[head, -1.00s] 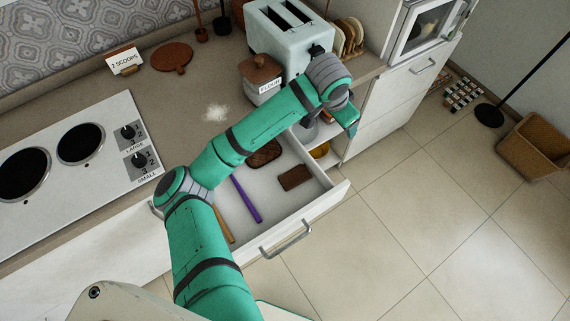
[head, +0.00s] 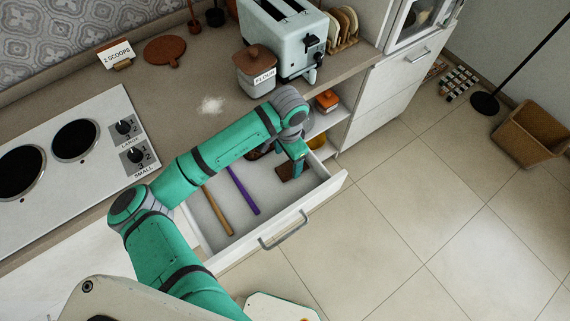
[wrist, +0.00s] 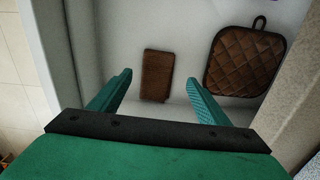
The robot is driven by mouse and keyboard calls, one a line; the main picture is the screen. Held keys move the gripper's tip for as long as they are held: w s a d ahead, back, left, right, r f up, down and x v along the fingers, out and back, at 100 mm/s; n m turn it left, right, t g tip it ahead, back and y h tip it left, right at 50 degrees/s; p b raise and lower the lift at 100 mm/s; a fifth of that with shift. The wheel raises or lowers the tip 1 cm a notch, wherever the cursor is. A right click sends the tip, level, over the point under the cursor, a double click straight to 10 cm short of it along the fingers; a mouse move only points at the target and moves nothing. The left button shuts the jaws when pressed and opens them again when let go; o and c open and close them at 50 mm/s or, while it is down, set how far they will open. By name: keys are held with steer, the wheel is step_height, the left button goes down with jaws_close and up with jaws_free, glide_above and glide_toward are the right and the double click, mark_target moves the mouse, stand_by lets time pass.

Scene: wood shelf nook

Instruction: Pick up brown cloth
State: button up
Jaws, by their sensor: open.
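The brown cloth (wrist: 157,76) is a small flat folded rectangle lying on the white floor of the open drawer (head: 318,196). In the head view the cloth (head: 284,172) is partly hidden by my gripper (head: 298,166), which points down over the drawer's right part. In the wrist view my gripper (wrist: 158,88) is open and empty. Its two green fingers stand apart, one to each side of the cloth in the picture. I cannot tell how far above the cloth they are.
A quilted brown pot holder (wrist: 243,62) lies beside the cloth. A purple stick (head: 243,190) and a wooden stick (head: 218,211) lie further left in the drawer. The drawer walls surround the gripper.

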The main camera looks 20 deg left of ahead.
mark_target(288, 168)
step_height(288, 168, down, 4)
steer(key=shift+s+d+f, duration=0.1)
steer(key=shift+f, duration=0.05)
steer(key=c, duration=1.1)
steer(key=shift+r, duration=0.2)
